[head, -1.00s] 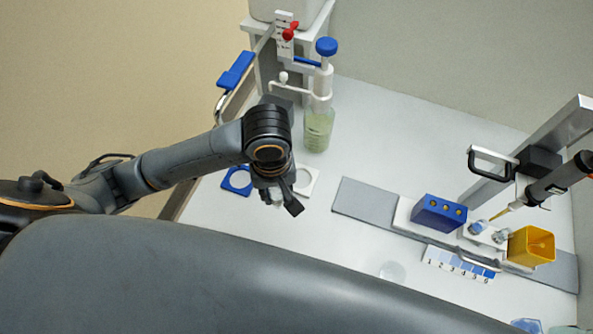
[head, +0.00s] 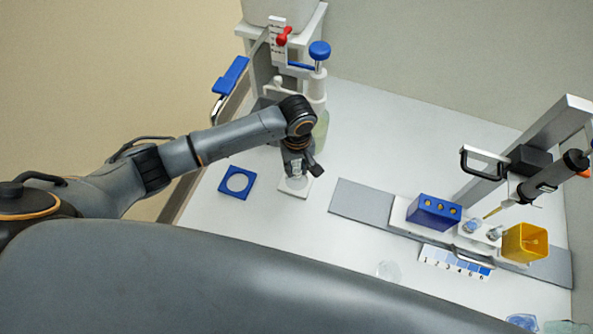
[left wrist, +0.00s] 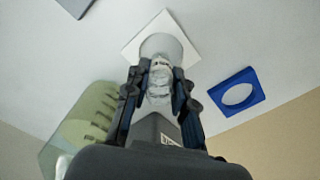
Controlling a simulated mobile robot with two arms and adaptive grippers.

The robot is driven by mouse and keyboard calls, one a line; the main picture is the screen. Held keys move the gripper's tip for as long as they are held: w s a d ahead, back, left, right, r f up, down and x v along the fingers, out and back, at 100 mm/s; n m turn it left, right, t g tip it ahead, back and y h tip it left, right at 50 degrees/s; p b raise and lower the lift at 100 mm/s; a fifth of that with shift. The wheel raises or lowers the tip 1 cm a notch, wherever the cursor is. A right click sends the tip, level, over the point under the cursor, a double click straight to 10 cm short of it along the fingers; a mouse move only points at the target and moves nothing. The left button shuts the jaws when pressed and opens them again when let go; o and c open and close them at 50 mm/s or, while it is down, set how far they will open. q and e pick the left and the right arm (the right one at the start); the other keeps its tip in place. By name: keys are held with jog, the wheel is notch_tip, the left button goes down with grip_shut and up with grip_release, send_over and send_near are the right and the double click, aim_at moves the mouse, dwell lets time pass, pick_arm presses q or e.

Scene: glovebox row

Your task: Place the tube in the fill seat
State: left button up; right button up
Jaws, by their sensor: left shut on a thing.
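My left gripper (head: 299,170) is shut on a clear tube (left wrist: 160,72), seen between its fingers in the left wrist view. The tube is over or in the round opening of a white square seat (head: 293,192), also in the left wrist view (left wrist: 136,47). I cannot tell whether it touches the seat. A blue square seat (head: 225,189) with a round opening lies just left of it in the head view, empty; it shows at right in the left wrist view (left wrist: 257,94). Which one is the fill seat is not marked. My right gripper is out of view.
A dispenser with a blue knob (head: 319,50) and a bottle of greenish liquid (head: 321,128) stand close behind the gripper. The table between is mostly clear.

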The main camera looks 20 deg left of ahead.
aim_at(297, 173)
pick_arm(q)
jog(key=shift+s+f, duration=0.1)
jog(key=shift+f, duration=1.3)
jog(key=shift+f, duration=0.15)
jog(key=o, duration=0.7)
jog(key=shift+o, duration=0.2)
notch_tip(297, 173, up, 12)
jog(key=shift+r, duration=0.2)
